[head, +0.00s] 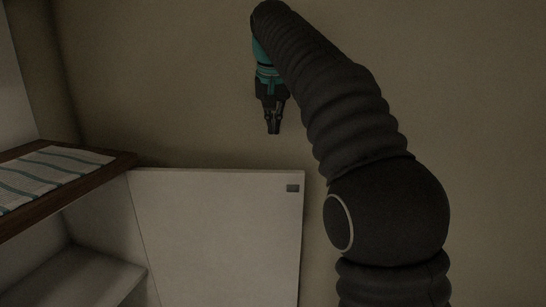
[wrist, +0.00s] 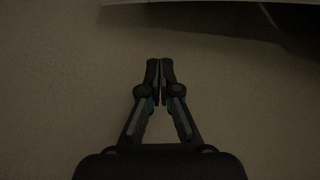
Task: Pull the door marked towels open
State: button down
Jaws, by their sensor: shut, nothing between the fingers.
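A white door panel (head: 220,235) stands swung out from the cabinet in the head view, and the cabinet's inside shows to its left. A small grey piece (head: 292,188) sits at the door's upper right corner; I can read no marking on it. My gripper (head: 273,130) points down above and behind the door's top edge in the picture, apart from it. Its fingers are together and empty, as the wrist view also shows (wrist: 160,65). No handle shows on the visible door face.
The cabinet has a brown wooden top (head: 120,163) with a striped cloth (head: 50,175) on it. A pale shelf (head: 90,278) lies inside below. A plain beige wall (head: 180,80) fills the background. A pale edge (wrist: 200,2) crosses the top of the wrist view.

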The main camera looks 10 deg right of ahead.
aim_at(274, 156)
jog(key=b+x, duration=0.1)
jog(key=x, duration=0.9)
jog(key=shift+w+f+b, duration=0.1)
jog(key=shift+f+b, duration=0.05)
jog(key=shift+b, duration=0.15)
jog(key=shift+s+a+r, duration=0.1)
jog(key=shift+s+r, duration=0.1)
jog(key=shift+s, duration=1.05)
jog(key=shift+s+a+b, duration=0.1)
jog(key=shift+s+b, duration=0.2)
jog(key=shift+s, duration=0.5)
